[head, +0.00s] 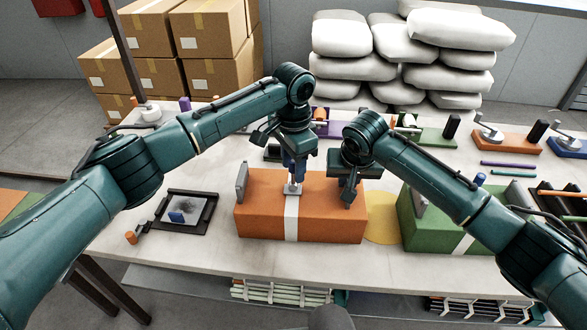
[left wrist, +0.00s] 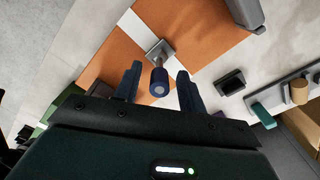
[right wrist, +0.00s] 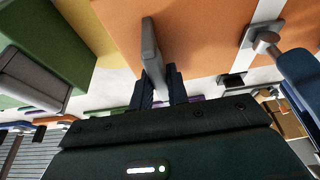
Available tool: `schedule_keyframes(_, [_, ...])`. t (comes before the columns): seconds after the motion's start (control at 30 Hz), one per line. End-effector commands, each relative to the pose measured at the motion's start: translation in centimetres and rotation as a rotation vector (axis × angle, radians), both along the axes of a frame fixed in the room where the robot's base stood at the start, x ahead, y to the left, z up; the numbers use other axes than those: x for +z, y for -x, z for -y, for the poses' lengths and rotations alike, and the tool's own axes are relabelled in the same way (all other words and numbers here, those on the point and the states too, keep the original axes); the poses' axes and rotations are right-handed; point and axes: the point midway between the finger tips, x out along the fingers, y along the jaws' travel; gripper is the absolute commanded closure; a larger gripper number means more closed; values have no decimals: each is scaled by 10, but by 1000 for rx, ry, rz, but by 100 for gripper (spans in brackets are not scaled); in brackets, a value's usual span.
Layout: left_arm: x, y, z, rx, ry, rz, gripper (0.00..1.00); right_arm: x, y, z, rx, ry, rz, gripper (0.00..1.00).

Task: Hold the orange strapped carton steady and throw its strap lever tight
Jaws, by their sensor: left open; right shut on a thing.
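The orange carton (head: 330,220) sits on the table with a white strap (head: 291,225) around its middle. A strap lever stands on the strap; its grey base (left wrist: 160,50) and dark blue knob (left wrist: 158,88) show in the left wrist view. My left gripper (head: 294,172) points down over the lever, open, with a finger on each side of the knob and a gap to it. My right gripper (right wrist: 160,85) is shut on the upright grey tab (right wrist: 151,45) at the carton's right end. A similar grey tab (head: 241,182) stands free at the left end.
A green carton (head: 415,228) stands close on the right, past a yellow disc (head: 382,218) on the table. A black-framed tray (head: 185,212) lies to the left. Several small fixtures line the table's back. The front table strip is clear.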

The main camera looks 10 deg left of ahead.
Motion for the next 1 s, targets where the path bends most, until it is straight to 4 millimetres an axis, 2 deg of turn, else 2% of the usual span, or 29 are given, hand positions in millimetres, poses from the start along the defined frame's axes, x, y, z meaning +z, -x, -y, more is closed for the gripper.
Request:
schedule_keyframes(0.2, [-17, 0, 0, -1, 1, 0, 59, 0, 0, 0, 0, 0, 0, 100])
schedule_keyframes(0.47, [-18, 0, 1, -1, 2, 0, 59, 0, 0, 0, 0, 0, 0, 100])
schedule_keyframes(1.0, [-17, 0, 0, -1, 2, 1, 100, 0, 0, 0, 0, 0, 1, 100])
